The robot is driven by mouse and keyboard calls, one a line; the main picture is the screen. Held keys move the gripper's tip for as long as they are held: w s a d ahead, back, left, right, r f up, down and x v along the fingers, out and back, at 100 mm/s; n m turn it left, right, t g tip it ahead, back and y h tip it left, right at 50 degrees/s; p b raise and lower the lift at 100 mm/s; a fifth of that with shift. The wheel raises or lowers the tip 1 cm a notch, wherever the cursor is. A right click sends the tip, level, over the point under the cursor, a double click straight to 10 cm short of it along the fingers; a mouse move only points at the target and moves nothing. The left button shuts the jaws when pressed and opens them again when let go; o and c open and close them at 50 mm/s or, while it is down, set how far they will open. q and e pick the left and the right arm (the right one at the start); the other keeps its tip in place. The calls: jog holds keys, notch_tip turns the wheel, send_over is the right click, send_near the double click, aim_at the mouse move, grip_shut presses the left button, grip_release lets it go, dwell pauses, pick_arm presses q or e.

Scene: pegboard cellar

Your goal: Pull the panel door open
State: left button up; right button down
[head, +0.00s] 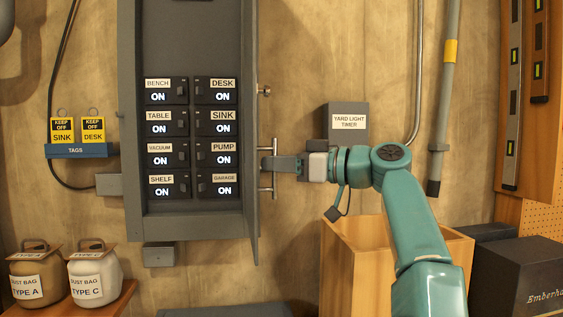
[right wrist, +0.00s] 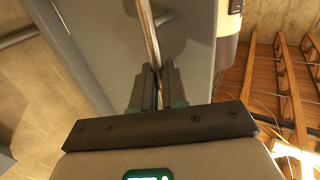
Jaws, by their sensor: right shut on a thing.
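The grey electrical panel (head: 188,221) is on the wall in the head view, its rows of breaker switches exposed, each showing ON. Its door (head: 253,215) stands swung out at the panel's right side, seen almost edge-on. A vertical metal bar handle (head: 275,183) is on the door's right-hand face. My right gripper (head: 269,163) reaches in from the right and is shut on the handle. In the right wrist view, the bar handle (right wrist: 150,45) runs between the fingers (right wrist: 157,88), with the grey door (right wrist: 75,50) behind. My left gripper is not in view.
A yard light timer box (head: 346,121) is on the wall right of the door. An open wooden bin (head: 350,270) and dark boxes (head: 525,278) stand below right. Dust bag jugs (head: 95,277) sit on a shelf at lower left. A tag rack (head: 78,151) hangs left.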

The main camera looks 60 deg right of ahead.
jog(key=shift+w+d, duration=0.1)
jog(key=shift+d, duration=0.05)
jog(key=c, duration=1.3)
grip_release()
jog(key=shift+w+d+f, duration=0.1)
jog(key=shift+w+f, duration=0.05)
